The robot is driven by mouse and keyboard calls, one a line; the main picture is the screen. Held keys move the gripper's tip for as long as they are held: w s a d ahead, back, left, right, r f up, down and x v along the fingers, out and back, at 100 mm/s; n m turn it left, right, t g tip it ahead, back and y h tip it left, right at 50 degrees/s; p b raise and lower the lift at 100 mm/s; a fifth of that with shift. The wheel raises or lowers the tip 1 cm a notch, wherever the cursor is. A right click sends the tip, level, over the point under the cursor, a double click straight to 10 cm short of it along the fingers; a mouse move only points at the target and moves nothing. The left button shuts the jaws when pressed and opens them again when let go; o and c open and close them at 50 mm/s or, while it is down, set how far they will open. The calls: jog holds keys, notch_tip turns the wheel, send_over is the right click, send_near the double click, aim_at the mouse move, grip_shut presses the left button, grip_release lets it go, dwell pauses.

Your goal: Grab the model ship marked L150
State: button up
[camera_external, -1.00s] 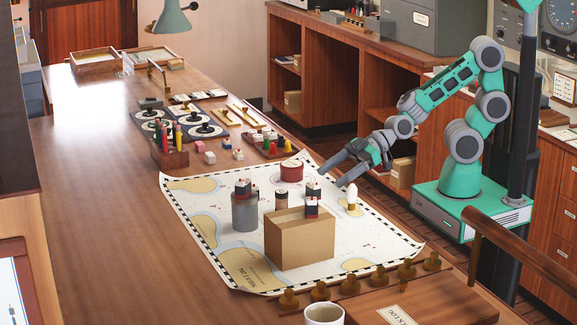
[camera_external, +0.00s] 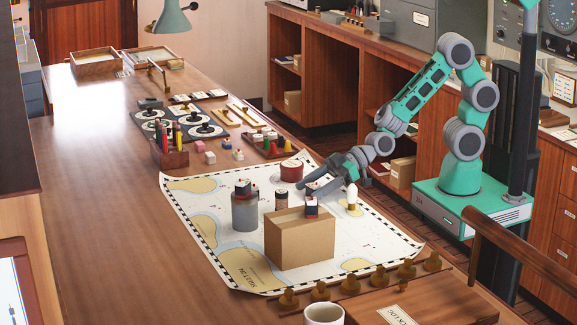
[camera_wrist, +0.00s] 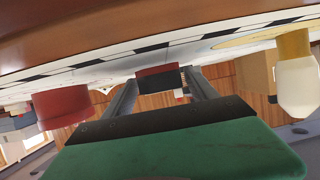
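Small dark model ships with red and white parts are on the chart. One stands on a grey cylinder (camera_external: 244,212), and another ship (camera_external: 311,207) shows at the cardboard box (camera_external: 300,240). No L150 marking is legible. My gripper (camera_external: 312,187) is low over the chart behind the box, reaching left, and covers the spot where another ship stood. In the wrist view, a black and red block, seemingly a ship (camera_wrist: 160,80), shows between my two spread fingers (camera_wrist: 160,92). I cannot tell if they touch it. My gripper looks open.
A red round tin (camera_external: 291,172) stands just beyond my gripper and also shows in the wrist view (camera_wrist: 62,108). A white and gold piece (camera_external: 351,198) stands close on the right. The chart (camera_external: 205,192) has free room at left.

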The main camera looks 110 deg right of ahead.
jog(key=c, duration=1.1)
jog(key=shift+r, duration=0.1)
